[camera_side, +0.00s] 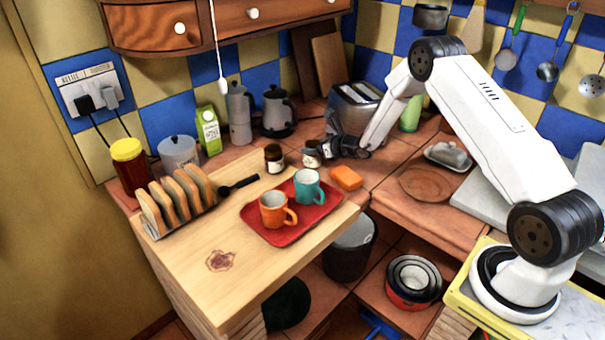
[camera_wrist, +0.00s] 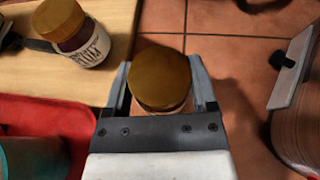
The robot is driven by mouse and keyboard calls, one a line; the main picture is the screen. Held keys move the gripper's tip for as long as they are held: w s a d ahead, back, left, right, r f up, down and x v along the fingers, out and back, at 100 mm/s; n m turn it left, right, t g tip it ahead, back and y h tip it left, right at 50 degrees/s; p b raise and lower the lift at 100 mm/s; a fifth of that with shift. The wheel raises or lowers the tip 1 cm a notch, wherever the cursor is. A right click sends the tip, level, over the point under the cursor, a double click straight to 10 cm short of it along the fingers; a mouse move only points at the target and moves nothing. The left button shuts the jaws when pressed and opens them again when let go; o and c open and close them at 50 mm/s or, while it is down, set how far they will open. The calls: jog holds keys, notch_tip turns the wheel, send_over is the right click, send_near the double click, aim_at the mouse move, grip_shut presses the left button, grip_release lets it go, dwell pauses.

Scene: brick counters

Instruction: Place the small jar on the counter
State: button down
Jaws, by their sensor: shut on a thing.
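A small jar (camera_side: 312,154) with a dark lid and pale label is at the tip of my gripper (camera_side: 328,151), by the back right edge of the wooden board. In the wrist view its brown lid (camera_wrist: 160,78) sits between my two fingers, which are closed on its sides. Terracotta tiles of the counter (camera_wrist: 228,60) show around it. I cannot tell whether its base touches the tiles. A second similar jar (camera_side: 273,158) stands upright on the wooden board to the left; it also shows at the wrist view's upper left (camera_wrist: 72,30).
The wooden board (camera_side: 190,262) holds a red tray (camera_side: 286,236) with an orange mug (camera_side: 272,211) and a teal mug (camera_side: 306,188), plus a toast rack. An orange sponge (camera_side: 346,178) lies near the gripper. A toaster (camera_side: 355,105) stands behind. Bare tiles lie right of the sponge.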

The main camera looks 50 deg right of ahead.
grip_release()
jog(key=shift+f, duration=0.15)
jog(key=shift+s+r, duration=0.1)
jog(key=shift+r, duration=0.1)
jog(key=shift+s+r, duration=0.1)
jog(key=shift+s, duration=0.05)
jog(key=shift+v, duration=5.75)
